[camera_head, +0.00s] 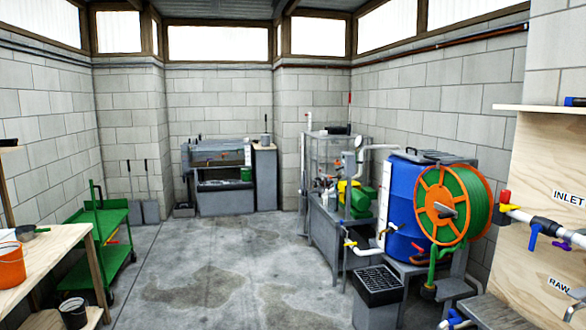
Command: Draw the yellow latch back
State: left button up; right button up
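I cannot make out a yellow latch for certain. A small yellow part (342,187) shows beside the green pump (361,200) on the grey metal stand at the right of centre. Another small yellow piece (350,243) sits on a pipe low in front of the blue drum (402,205). Both are too small to tell what they are. Neither of my grippers is in view.
An orange reel with green hose (452,204) stands by the drum. A panel with pipes marked INLET and RAW (540,190) is at the right. A green cart (108,240) and a wooden bench (50,255) are at the left. The concrete floor (220,270) between is clear.

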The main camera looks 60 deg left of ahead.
aim_at(504, 208)
jog(key=i+j+u, duration=0.15)
jog(key=j+u, duration=0.2)
jog(key=i+j+u, duration=0.2)
jog(key=u, duration=0.15)
jog(key=i+j+u, duration=0.2)
jog(key=u, duration=0.2)
jog(key=i+j+u, duration=0.1)
jog(key=i+j, duration=0.3)
jog(key=i+j+u, duration=0.1)
jog(key=i+j, duration=0.2)
jog(key=i, duration=0.3)
jog(key=i+j+u, duration=0.1)
jog(key=i+j, duration=0.2)
jog(key=i, duration=0.2)
jog(key=i+j+u, duration=0.1)
jog(key=i+j, duration=0.15)
jog(key=i, duration=0.25)
jog(key=i+j+z, duration=0.1)
jog(key=i+z, duration=0.15)
jog(key=z, duration=2.1)
